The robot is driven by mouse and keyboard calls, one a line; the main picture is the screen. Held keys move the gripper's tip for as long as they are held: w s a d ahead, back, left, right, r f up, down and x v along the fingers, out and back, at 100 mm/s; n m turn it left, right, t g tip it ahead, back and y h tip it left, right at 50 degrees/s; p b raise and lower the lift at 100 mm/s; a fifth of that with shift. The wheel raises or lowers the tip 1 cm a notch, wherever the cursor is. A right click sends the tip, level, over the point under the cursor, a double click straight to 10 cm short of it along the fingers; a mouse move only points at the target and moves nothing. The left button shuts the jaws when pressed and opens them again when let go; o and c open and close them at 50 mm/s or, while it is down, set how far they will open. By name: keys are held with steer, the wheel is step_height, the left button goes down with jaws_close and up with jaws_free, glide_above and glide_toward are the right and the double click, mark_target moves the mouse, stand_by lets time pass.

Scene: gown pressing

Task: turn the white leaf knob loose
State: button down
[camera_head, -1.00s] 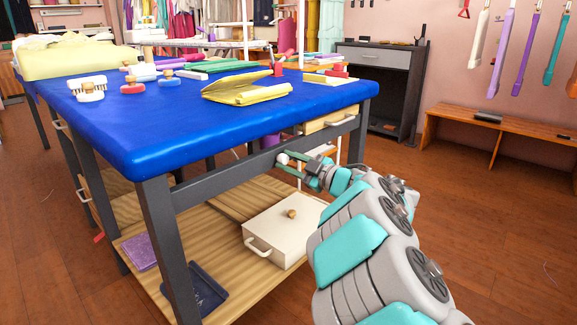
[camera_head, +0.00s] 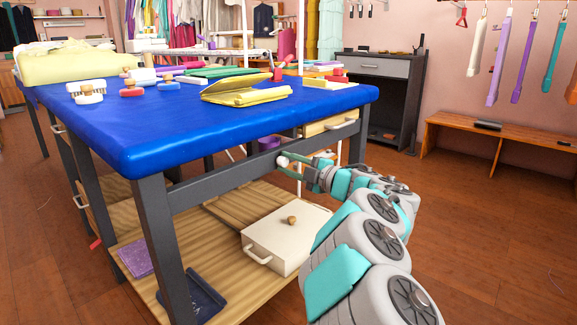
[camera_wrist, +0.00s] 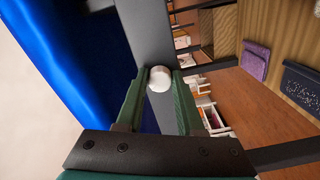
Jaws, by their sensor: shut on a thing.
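The white leaf knob (camera_head: 283,161) is a small round knob on the dark rail under the front edge of the blue-topped table (camera_head: 240,127). My gripper (camera_head: 296,162) reaches it from the right, below the tabletop. In the wrist view the white knob (camera_wrist: 160,79) sits between the tips of the two green fingers of my gripper (camera_wrist: 161,84), which are shut on it. The knob's far side and its fixing to the rail are hidden.
A cream box (camera_head: 284,238) with a brown knob stands on the wooden lower shelf (camera_head: 130,262). A yellow folded cloth (camera_head: 246,91) and several brushes lie on the tabletop. A bench (camera_head: 500,136) stands at right, with open floor before it.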

stand_by(0.3)
steer(key=c, duration=0.5)
jaws_free()
steer(key=shift+c, duration=0.2)
steer(key=v, duration=0.7)
steer(key=shift+s+d+p, duration=0.3)
steer(key=shift+p, duration=0.15)
